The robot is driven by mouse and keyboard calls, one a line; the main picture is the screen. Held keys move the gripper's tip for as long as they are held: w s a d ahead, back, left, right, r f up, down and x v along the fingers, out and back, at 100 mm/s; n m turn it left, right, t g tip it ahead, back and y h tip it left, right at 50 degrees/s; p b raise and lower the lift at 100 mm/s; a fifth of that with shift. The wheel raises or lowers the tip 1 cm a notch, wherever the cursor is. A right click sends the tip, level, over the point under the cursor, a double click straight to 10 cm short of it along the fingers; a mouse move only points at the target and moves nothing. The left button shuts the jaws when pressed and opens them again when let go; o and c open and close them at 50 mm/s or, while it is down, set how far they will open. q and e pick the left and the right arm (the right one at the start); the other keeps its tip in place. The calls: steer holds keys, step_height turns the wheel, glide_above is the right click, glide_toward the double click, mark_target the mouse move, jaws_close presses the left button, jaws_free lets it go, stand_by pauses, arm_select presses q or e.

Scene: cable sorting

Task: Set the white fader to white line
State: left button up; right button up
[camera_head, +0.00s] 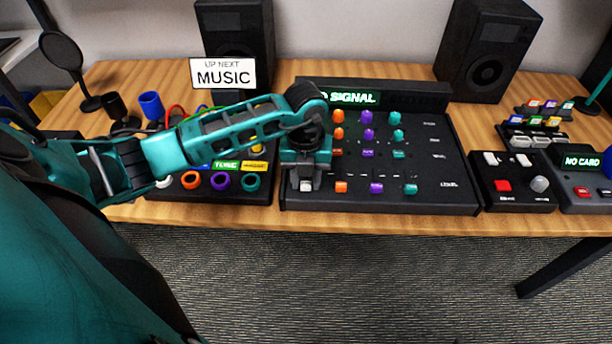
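The mixer panel (440,190) lies on the desk and carries rows of orange, purple and teal knobs and faders. My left arm reaches in from the left, and my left gripper (305,184) points down over the panel's left column. A small white piece, seemingly the white fader (306,186), shows at the fingertips. I cannot tell whether the fingers are closed on it. The white line is not visible; the gripper covers that part of the panel. An orange fader (341,187), a purple fader (376,188) and a teal fader (410,189) sit to the right. My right gripper is not in view.
A cable box (220,195) with colored rings lies left of the mixer, partly under my arm. A small button box (515,190) and a "NO CARD" device (582,175) stand to the right. Speakers (490,50) and a "MUSIC" sign (223,73) stand behind. The desk's front edge is close.

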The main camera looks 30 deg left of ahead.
arm_select(q)
jaws_close()
steer(key=w+a+b, duration=0.2)
steer(key=w, duration=0.1)
steer(key=shift+w+f, duration=0.1)
steer(key=shift+f, duration=0.05)
steer(key=shift+w+a, duration=0.2)
steer(key=shift+w, duration=0.15)
steer(key=shift+o, duration=1.7)
jaws_free()
steer(key=shift+r, duration=0.2)
